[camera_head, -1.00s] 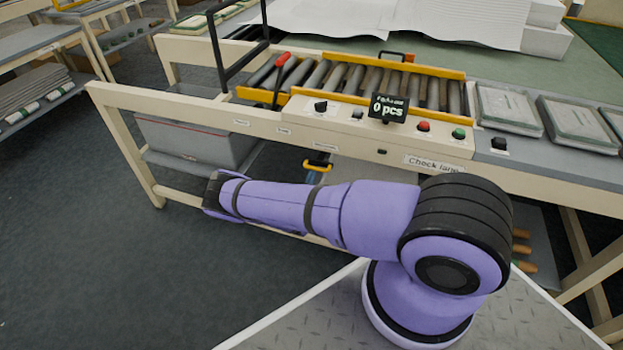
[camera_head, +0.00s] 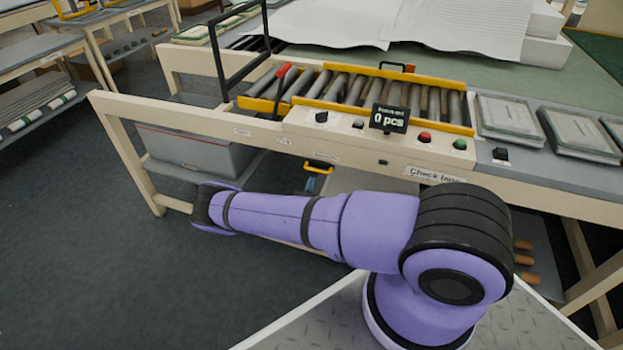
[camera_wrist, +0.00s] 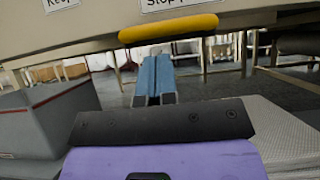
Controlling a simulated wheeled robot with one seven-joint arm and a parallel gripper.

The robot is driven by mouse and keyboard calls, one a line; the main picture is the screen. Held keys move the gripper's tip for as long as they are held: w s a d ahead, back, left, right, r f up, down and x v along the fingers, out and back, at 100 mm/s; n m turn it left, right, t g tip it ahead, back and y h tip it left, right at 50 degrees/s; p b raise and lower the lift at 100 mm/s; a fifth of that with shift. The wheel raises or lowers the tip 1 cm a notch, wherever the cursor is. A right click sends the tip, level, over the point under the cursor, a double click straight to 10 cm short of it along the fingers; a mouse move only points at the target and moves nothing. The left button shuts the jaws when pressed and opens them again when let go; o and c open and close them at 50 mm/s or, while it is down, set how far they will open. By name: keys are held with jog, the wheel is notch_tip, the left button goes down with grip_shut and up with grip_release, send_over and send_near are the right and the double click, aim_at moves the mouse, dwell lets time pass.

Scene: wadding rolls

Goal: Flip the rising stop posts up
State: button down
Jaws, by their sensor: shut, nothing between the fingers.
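A yellow bar handle (camera_wrist: 168,28) hangs under the front edge of the bench in the wrist view, below a partly cut-off label that begins "Stop". It also shows in the head view (camera_head: 319,166), under the front rail. My gripper (camera_wrist: 154,60) has blue fingers, shut together and empty, pointing at the space just below the handle. I cannot tell whether the tips touch it. In the head view the fingertips (camera_head: 311,185) show in part below the handle; my arm hides the rest. I cannot make out the stop posts among the rollers (camera_head: 350,85).
A red-tipped lever (camera_head: 283,72), a counter reading 0 pcs (camera_head: 389,118), a red button (camera_head: 424,138) and a green button (camera_head: 460,144) are on the bench. A grey bin (camera_wrist: 45,120) stands left of my gripper. The floor at left is clear.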

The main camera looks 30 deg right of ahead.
jog(key=f+v, duration=0.1)
jog(key=v, duration=1)
jog(key=shift+d+f, duration=0.15)
jog(key=shift+f, duration=0.05)
jog(key=shift+w, duration=0.15)
jog(key=w+a+r+m+g+y, duration=0.1)
jog(key=w+r+m+g+y, duration=0.1)
jog(key=r+m+g, duration=1.05)
jog(key=w+a+r+m+g+y, duration=0.15)
jog(key=r+m+g, duration=0.5)
jog(key=r, duration=1.05)
jog(key=s+r+m+y, duration=0.2)
jog(key=s+r+y, duration=0.25)
jog(key=r, duration=0.55)
jog(key=s+r+m+y, duration=0.1)
jog(key=s+r+y, duration=0.35)
jog(key=r, duration=0.55)
jog(key=s+a+r+m+t+y, duration=0.1)
jog(key=s+a+r+t+y, duration=0.1)
jog(key=s+r, duration=0.6)
jog(key=s+a+r+m+t+y, duration=0.2)
jog(key=s+r+t+y, duration=0.3)
jog(key=s, duration=0.9)
notch_tip(320, 180, up, 3)
jog(key=shift+r+m+t, duration=0.15)
jog(key=shift+m+t, duration=0.15)
jog(key=shift+t, duration=0.8)
